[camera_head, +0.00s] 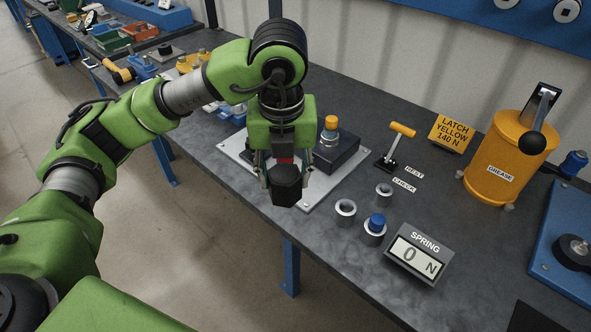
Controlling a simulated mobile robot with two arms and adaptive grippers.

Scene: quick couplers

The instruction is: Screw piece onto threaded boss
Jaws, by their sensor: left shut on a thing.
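My left gripper (284,168) points down over the front of the bench and is shut on a dark, faceted piece (287,187). The piece hangs below the fingers, in front of a light metal plate (325,184). I cannot tell whether it touches the plate. A dark block (340,152) stands on the plate behind the gripper, with a fitting with a yellow-orange cap (331,123) on top. I cannot make out the threaded boss; it may be hidden behind the gripper and the piece. My right gripper is not in view.
Right of the plate are a yellow-handled lever (402,131), several metal cups, one with a blue plug (377,221), and a display (418,253) reading 0 N. A yellow grease canister (497,160) and yellow sign (451,133) stand farther right. The bench's front edge lies close to the gripper.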

